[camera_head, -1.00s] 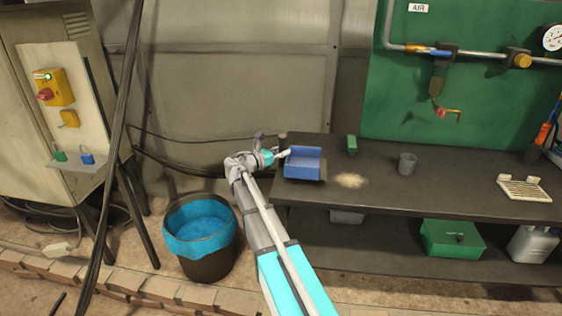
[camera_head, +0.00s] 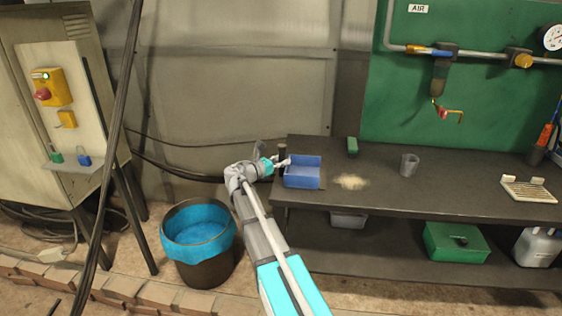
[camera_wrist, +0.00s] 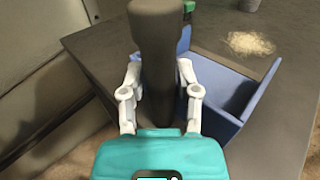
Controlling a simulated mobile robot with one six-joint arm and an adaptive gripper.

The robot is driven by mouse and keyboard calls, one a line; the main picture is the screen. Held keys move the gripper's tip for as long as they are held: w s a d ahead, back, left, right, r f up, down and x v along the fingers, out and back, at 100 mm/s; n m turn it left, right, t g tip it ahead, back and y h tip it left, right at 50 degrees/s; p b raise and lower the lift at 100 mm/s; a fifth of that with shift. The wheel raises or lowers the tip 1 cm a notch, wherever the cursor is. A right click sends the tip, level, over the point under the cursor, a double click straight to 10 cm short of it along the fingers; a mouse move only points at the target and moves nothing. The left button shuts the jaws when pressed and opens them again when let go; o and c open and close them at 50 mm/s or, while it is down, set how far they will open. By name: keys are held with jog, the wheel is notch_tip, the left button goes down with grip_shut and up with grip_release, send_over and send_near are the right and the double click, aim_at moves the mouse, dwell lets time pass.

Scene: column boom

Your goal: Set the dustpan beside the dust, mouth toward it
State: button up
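The blue dustpan (camera_head: 303,171) is at the left end of the dark bench, apparently resting on its top. Its dark upright handle (camera_head: 282,152) stands at its left end. In the wrist view the handle (camera_wrist: 157,50) rises between the two fingers of my gripper (camera_wrist: 160,88), which look closed around it and hide part of the pan. My gripper (camera_head: 283,163) also shows left of the pan in the head view. The pale dust (camera_head: 350,183) lies just right of the dustpan, with a small gap. The pan's open side appears to face right, toward the dust.
On the bench (camera_head: 440,195) are a green block (camera_head: 352,146) behind, a grey cup (camera_head: 409,165) to the right, and a slotted tray (camera_head: 528,190) farther right. A bin with a blue liner (camera_head: 198,235) stands on the floor left of my arm.

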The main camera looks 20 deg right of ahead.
jog(key=shift+o, duration=1.1)
jog(key=shift+a+r, duration=0.1)
jog(key=shift+r, duration=0.05)
jog(key=v, duration=1.1)
jog(key=shift+a, duration=0.4)
